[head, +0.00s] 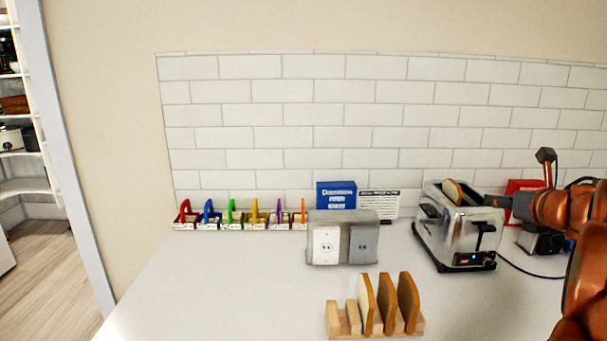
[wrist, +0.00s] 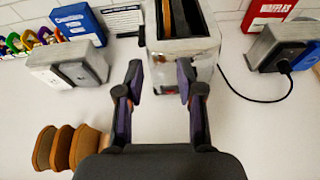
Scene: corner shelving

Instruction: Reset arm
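My gripper (wrist: 160,88) is open and empty in the wrist view, its two dark fingers apart in front of the toaster. In the head view my orange arm reaches in from the right edge, and the gripper's end shows beside the toaster. The chrome toaster (head: 459,229) stands on the counter at the right, with a bread slice (head: 452,191) sticking up from it. The toaster (wrist: 184,45) is at the top middle of the wrist view, with bread in its slots. I cannot tell whether the gripper touches the toaster.
A wooden rack (head: 345,328) with several bread slices (head: 387,303) stands at the front. A grey outlet box (head: 342,240), a blue box (head: 336,195) and colourful racks (head: 231,215) line the back. A red box (wrist: 268,12) and a cabled outlet box (wrist: 272,50) stand right. The counter's left is clear.

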